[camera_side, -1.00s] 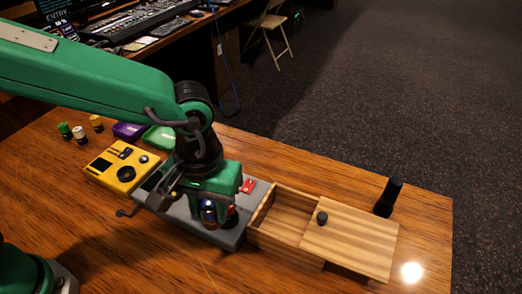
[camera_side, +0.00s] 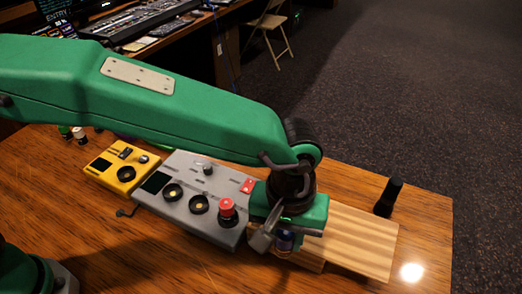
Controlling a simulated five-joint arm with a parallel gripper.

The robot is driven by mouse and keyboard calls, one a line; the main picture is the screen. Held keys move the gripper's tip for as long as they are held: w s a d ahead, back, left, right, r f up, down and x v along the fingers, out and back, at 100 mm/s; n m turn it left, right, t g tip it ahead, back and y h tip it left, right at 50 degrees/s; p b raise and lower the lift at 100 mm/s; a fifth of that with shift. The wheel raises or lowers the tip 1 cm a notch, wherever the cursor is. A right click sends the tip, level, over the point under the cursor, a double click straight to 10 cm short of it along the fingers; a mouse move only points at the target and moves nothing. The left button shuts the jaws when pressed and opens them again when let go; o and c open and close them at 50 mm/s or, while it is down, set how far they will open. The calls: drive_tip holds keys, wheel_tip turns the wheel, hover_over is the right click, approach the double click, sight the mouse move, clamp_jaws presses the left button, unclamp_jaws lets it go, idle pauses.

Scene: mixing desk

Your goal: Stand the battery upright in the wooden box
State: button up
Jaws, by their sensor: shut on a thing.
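My gripper (camera_side: 274,241) is shut on the battery (camera_side: 285,242), a small dark blue cylinder held about upright. It is over the left, open part of the wooden box (camera_side: 306,261), which my gripper and wrist largely hide. Whether the battery's lower end touches the box floor cannot be told. The box's pale wooden lid (camera_side: 358,242) covers the right part, and its knob is hidden behind my gripper.
A grey control unit (camera_side: 188,202) with dials and a red-topped knob (camera_side: 227,207) lies just left of the box. A yellow device (camera_side: 121,170) is farther left. A black cylinder (camera_side: 388,197) stands behind the lid. The front table is clear.

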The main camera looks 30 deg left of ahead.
drive_tip(key=w+a+f, duration=0.1)
drive_tip(key=w+f, duration=0.1)
drive_tip(key=w, duration=0.1)
drive_tip(key=w+a+f, duration=0.1)
drive_tip(key=w+f, duration=0.1)
drive_tip(key=w, duration=0.2)
drive_tip(key=w+a+f, duration=0.1)
drive_tip(key=w+f, duration=0.2)
drive_tip(key=w, duration=0.1)
drive_tip(key=shift+w+a, duration=0.1)
drive_tip(key=shift+a, duration=0.1)
drive_tip(key=shift+f, duration=1.95)
drive_tip(key=shift+f, duration=0.15)
drive_tip(key=o, duration=1.1)
drive_tip(key=shift+c, duration=0.2)
wheel_tip(320, 180, up, 12)
drive_tip(key=shift+r, duration=0.2)
